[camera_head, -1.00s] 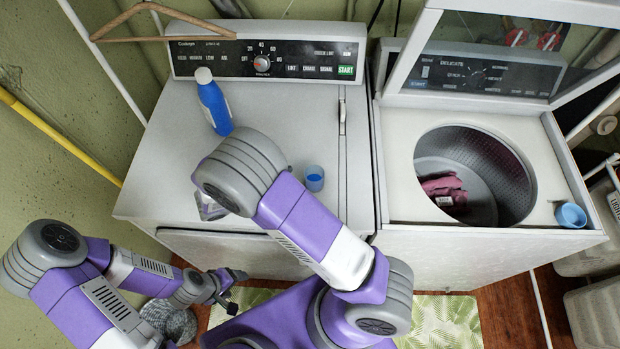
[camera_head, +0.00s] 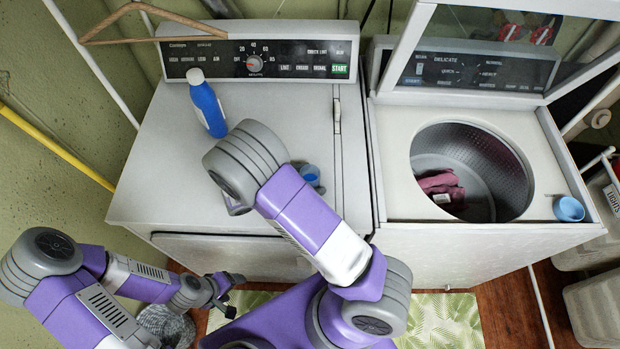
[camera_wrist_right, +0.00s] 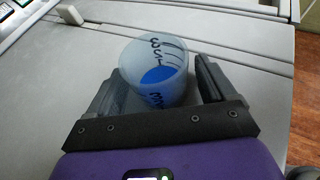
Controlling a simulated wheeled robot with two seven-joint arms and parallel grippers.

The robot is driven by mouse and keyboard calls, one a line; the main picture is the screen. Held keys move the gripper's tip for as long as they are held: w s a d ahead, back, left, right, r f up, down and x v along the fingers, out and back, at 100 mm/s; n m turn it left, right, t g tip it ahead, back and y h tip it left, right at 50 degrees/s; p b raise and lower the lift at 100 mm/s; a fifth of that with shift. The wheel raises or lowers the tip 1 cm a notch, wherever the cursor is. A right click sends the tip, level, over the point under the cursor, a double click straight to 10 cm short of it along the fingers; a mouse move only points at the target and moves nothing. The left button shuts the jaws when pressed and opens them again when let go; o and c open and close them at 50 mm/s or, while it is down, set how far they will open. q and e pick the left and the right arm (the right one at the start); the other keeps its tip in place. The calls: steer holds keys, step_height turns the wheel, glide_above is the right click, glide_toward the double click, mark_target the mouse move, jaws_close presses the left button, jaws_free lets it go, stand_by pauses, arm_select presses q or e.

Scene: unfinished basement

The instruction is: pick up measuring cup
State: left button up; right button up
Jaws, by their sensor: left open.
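The measuring cup (camera_wrist_right: 152,75), translucent with dark markings and blue in its base, stands on the dryer top. In the head view the cup (camera_head: 310,173) is partly hidden by my right arm. My right gripper (camera_wrist_right: 155,90) is open around it in the right wrist view, one finger on each side, with no clear grip on it. In the head view the right gripper is mostly hidden behind the arm. My left gripper (camera_head: 226,287) is open and empty, low in front of the dryer.
A blue bottle with a white cap (camera_head: 207,103) stands on the dryer (camera_head: 165,150). The washer (camera_head: 395,145) at right has its lid up, pink cloth (camera_head: 441,187) in its drum, and a blue cup (camera_head: 568,209) on its front right corner. A wooden hanger (camera_head: 150,10) is at upper left.

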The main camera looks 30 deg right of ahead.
steer(key=c, duration=0.9)
